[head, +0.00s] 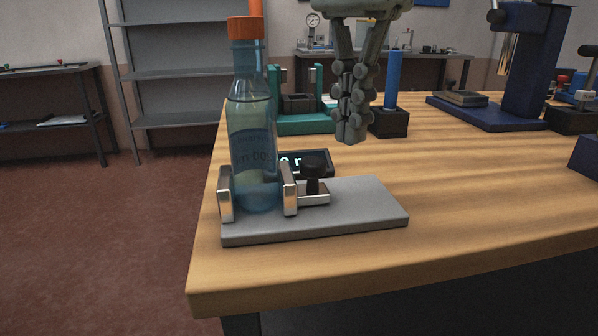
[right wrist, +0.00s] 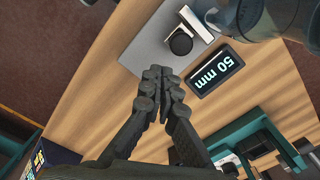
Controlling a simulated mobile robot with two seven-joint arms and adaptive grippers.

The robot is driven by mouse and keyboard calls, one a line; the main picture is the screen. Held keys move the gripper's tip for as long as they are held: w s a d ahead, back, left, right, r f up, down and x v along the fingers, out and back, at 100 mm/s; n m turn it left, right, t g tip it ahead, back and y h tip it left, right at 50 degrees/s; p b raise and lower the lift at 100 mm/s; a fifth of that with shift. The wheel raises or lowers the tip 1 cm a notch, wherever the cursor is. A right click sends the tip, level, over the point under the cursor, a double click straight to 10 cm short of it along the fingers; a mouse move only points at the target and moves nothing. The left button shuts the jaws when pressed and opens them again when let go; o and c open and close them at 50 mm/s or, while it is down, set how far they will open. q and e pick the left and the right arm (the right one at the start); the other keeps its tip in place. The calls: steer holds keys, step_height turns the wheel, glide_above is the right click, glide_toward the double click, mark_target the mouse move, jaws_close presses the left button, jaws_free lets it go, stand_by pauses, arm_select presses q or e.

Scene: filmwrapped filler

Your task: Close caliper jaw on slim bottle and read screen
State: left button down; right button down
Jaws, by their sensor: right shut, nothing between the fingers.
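The slim bottle (head: 252,120), clear blue with an orange cap, stands upright on a grey base plate (head: 350,212). It stands between two metal caliper jaws, the left jaw (head: 226,193) and the right jaw (head: 289,188). The right jaw's slide carries a black knob (head: 312,174), also in the right wrist view (right wrist: 181,41). The screen (right wrist: 216,71) reads "50 mm" in the right wrist view; in the head view the bottle partly hides it. My right gripper (head: 350,138) is shut and empty, above and behind the plate, apart from the knob. My left gripper is not in view.
A teal fixture (head: 305,124) stands behind the bottle. A blue rod in a black block (head: 389,122) is right of my gripper. A dark blue press (head: 522,70) stands farther right. The front right tabletop (head: 480,200) is clear.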

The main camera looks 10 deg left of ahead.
steer(key=shift+f, duration=0.15)
steer(key=shift+f+b, duration=1.45)
steer(key=shift+f, duration=0.95)
steer(key=shift+s+a, duration=0.25)
steer(key=shift+a, duration=0.45)
steer(key=shift+w+d+p, duration=0.1)
steer(key=shift+d+p, duration=0.2)
steer(key=shift+w+d+r, duration=0.1)
steer(key=shift+d, duration=0.2)
step_height(320, 180, up, 6)
steer(key=p, duration=0.5)
steer(key=shift+p, duration=0.3)
